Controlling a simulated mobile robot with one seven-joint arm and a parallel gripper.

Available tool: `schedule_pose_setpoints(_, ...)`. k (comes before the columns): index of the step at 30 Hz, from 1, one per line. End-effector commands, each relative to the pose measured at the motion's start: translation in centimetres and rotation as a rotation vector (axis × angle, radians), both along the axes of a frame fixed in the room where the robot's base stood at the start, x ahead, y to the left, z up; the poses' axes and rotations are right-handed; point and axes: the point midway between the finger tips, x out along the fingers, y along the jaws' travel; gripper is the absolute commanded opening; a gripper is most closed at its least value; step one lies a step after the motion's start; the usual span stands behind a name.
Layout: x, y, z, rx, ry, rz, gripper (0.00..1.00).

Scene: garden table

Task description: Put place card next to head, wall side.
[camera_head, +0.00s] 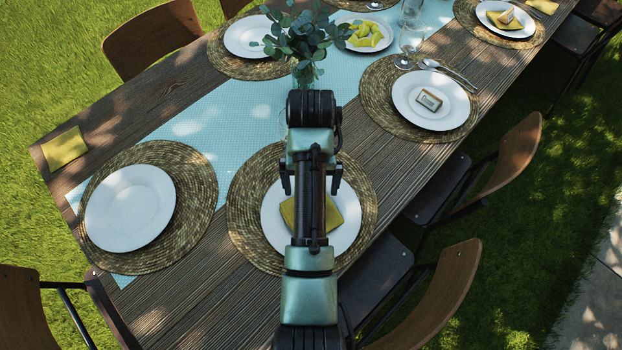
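A small card with a pale border (429,100) lies on a white plate (448,113) right of the middle. It looks like a place card; its writing is too small to read. Another small card (506,16) is on a yellow napkin on the far right plate. The plate at the table's left end (130,208) is empty on its woven mat. My gripper (311,187) is above the front middle plate (275,222), its two fingers spread apart. My arm hides the space between them and part of the yellow napkin (334,216) there. No wall is in view.
A vase with leafy stems (303,45) stands on the light blue runner (240,120) behind my arm. Glasses (411,40) stand near the card's plate. A folded yellow napkin (64,148) lies at the left corner. Chairs line the table's sides and near left end.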

Motion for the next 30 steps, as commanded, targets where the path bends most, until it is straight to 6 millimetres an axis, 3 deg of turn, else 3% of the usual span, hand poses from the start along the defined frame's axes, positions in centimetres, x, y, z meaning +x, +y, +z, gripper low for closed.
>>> schedule_pose_setpoints(4, 0.0, 0.0, 1.3, 0.0, -0.001, 0.0, 1.0)
schedule_pose_setpoints(13, 0.2, 0.0, 1.6, 0.0, -0.011, 0.0, 1.0)
schedule_pose_setpoints(17, 2.9, -0.1, 4.0, -0.001, -0.157, -0.001, 1.0)
schedule_pose_setpoints(20, 7.0, -0.1, 8.9, -0.003, -0.401, -0.002, 1.0)
schedule_pose_setpoints(24, 11.9, -0.2, 19.4, -0.005, -0.819, -0.002, 1.0)
schedule_pose_setpoints(27, 13.1, -0.2, 27.6, -0.006, -1.101, -0.003, 1.0)
schedule_pose_setpoints(30, 12.5, -0.2, 36.1, -0.006, -1.373, -0.003, 1.0)
